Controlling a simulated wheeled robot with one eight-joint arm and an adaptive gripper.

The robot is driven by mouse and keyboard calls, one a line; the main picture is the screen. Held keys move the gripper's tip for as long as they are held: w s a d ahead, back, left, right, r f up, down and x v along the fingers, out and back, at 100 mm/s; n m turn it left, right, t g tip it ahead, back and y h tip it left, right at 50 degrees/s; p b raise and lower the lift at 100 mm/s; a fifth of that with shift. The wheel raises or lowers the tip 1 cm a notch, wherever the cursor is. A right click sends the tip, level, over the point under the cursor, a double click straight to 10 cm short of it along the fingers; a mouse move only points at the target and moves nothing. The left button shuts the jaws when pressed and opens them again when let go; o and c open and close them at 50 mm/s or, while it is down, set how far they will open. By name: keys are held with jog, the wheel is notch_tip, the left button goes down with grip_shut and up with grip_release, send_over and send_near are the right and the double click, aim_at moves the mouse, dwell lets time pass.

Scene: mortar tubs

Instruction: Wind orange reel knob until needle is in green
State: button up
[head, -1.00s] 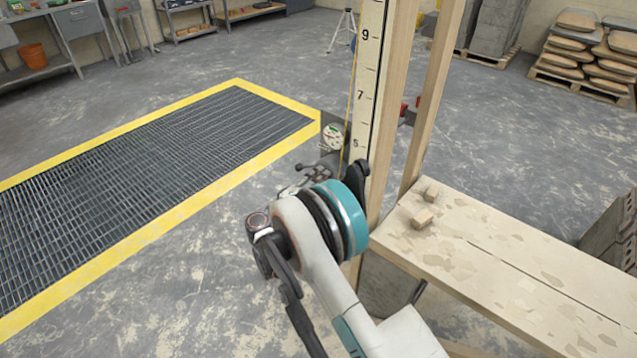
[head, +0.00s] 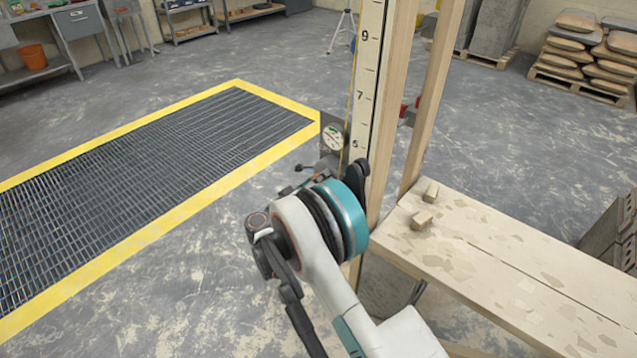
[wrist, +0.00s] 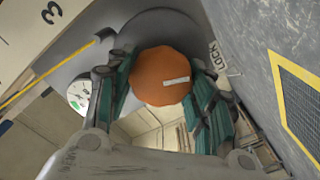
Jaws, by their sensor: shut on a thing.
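The orange reel knob (wrist: 150,65) is round with a white mark on its face, in the middle of the wrist view. My gripper (wrist: 161,92) is shut on it, with one teal-padded finger on its left and one on its right. The knob sits in front of a grey reel body (wrist: 160,25). The small white gauge (head: 333,136) with a green band is on the grey plate beside the ruled staff; it also shows in the wrist view (wrist: 78,96), partly behind my left finger. The needle is too small to read surely. In the head view my arm hides the knob.
The ruled staff (head: 366,80) and timber posts stand close to my gripper. A yellow-edged floor grate (head: 150,160) lies left.

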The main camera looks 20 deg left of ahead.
jog(key=shift+f, duration=0.1)
dwell(0.3)
jog(key=o, duration=1.1)
jog(key=v, duration=1.2)
